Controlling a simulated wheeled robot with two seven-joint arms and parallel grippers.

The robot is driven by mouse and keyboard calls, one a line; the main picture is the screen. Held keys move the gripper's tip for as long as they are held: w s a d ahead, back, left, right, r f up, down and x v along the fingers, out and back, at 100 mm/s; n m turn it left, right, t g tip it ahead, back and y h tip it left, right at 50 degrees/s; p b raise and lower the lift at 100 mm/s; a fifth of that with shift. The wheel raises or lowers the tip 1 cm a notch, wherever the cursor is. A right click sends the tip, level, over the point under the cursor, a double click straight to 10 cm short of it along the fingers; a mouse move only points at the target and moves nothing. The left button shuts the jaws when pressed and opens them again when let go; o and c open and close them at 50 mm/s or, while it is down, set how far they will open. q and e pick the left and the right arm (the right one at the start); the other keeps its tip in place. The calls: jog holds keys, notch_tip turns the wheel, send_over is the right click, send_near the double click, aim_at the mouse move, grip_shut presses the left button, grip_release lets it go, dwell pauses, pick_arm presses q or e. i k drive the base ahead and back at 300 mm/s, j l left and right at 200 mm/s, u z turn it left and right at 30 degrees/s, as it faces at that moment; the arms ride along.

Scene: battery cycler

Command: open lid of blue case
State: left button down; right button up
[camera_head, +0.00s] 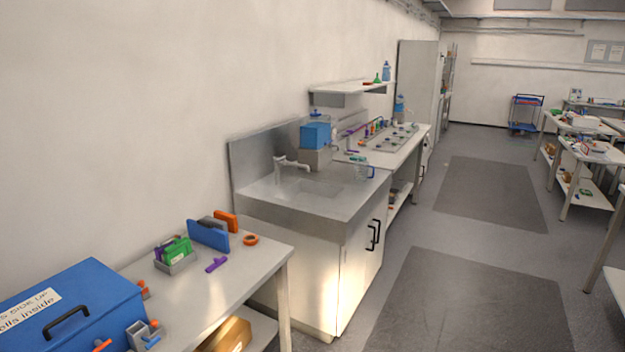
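The blue case (105,295) stands on the near white table at the lower left, cut off by the picture's left and bottom edges. Its lid looks shut. A black handle (66,320) and a white label (25,310) with partly readable text are on it. The inside of the case is hidden. Neither of my grippers shows in this view.
Close right of the case are small grey and orange items (139,335). Farther along the white table (215,292) are a grey holder (176,263), a blue rack (208,236) and an orange ring (251,240). A sink cabinet (300,262) stands beyond. The right-hand floor (465,310) is clear.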

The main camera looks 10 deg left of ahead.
aim_at(44, 315)
jog(key=u, duration=0.45)
jog(key=j+u, duration=0.1)
jog(key=u, duration=0.35)
jog(key=i+u, duration=0.1)
jog(key=u, duration=0.3)
jog(key=j+u, duration=0.1)
jog(key=u, duration=0.35)
jog(key=i+l, duration=0.05)
